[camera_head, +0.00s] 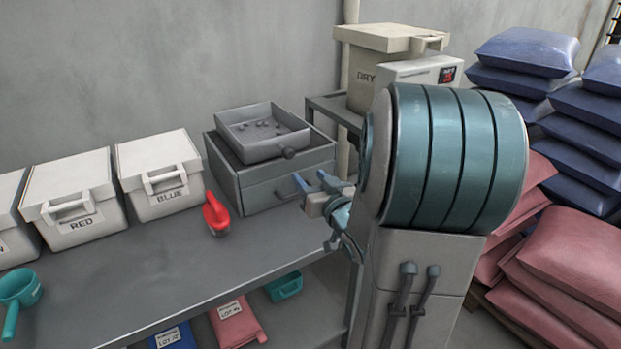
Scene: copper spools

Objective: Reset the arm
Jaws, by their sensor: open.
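My gripper (312,182) shows past my arm, right of the middle of the picture. Its blue fingers are apart and point toward the back left. It hangs over the right end of the grey bench (150,270), in front of a grey drawer unit (262,190). I see nothing clearly held between the fingers. My large teal arm link hides part of the wrist and what stands behind it.
White lidded bins marked RED (72,205) and BLUE (160,178) line the bench's back. An open grey tray (262,130) tops the drawer unit. Blue sacks (527,50) and pink sacks (575,255) stand right.

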